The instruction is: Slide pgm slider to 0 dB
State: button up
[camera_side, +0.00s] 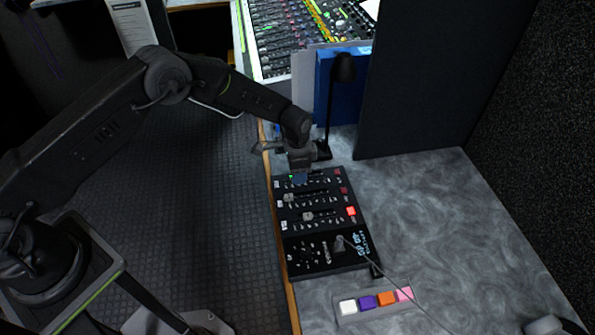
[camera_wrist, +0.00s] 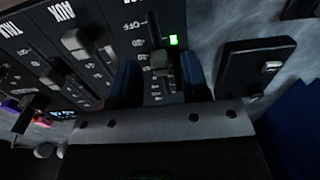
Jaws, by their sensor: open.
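The black mixer panel (camera_side: 312,262) lies on the grey marbled desk. In the wrist view, a grey slider knob (camera_wrist: 160,60) sits in a slot with a lit green light (camera_wrist: 173,40) beside it. Its name label is not in view; the other two channels read AUX and TALK. An OFF mark lies toward the slot's upper end, but the exact scale value is too small to read. My gripper (camera_side: 299,180) is low over the panel's far end. In the wrist view, my gripper (camera_wrist: 160,82) is open, with blue fingers on either side of the knob, apparently apart from it.
The AUX knob (camera_wrist: 76,42) and TALK knob (camera_wrist: 52,79) are left of the fingers. A lamp (camera_side: 343,68) and blue binder (camera_side: 323,88) stand behind my gripper. A colored button strip (camera_side: 375,300) lies near the front. The desk right of the panel is clear.

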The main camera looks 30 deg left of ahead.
jog(key=shift+f, duration=0.25)
grip_shut()
dwell(0.5)
